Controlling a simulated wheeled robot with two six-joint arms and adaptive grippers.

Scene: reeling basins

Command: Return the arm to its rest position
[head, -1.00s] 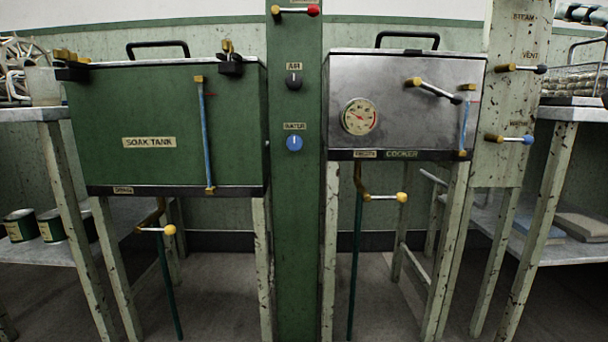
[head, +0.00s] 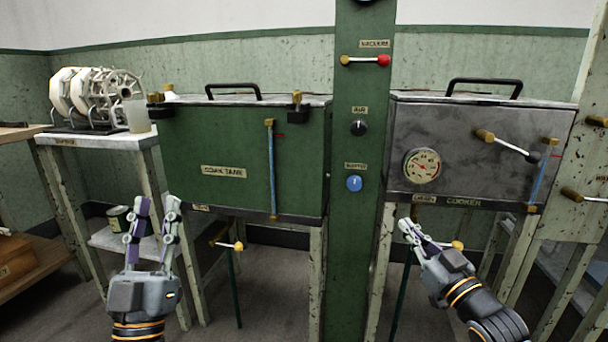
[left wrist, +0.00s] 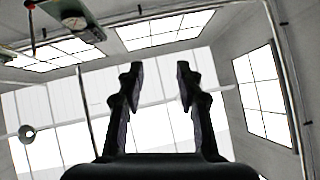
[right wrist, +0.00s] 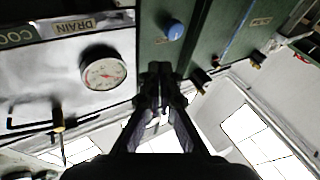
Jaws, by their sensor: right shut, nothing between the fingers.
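My left gripper (head: 156,205) stands upright in the lower left of the head view, in front of the soak tank's left end. Its fingers are apart and empty, and the left wrist view also shows them apart (left wrist: 158,80). My right gripper (head: 408,228) is in the lower middle right of the head view, in front of and below the cooker. Its fingers are together with nothing between them, and they also show closed in the right wrist view (right wrist: 160,75). No object is held by either gripper.
The green soak tank (head: 235,150) and the metal cooker (head: 460,150) with a gauge (head: 421,166) flank a green column (head: 357,260). Valve handles project below both. A white stand (head: 100,138) holds a reel machine (head: 95,95) at left. Floor is open between the legs.

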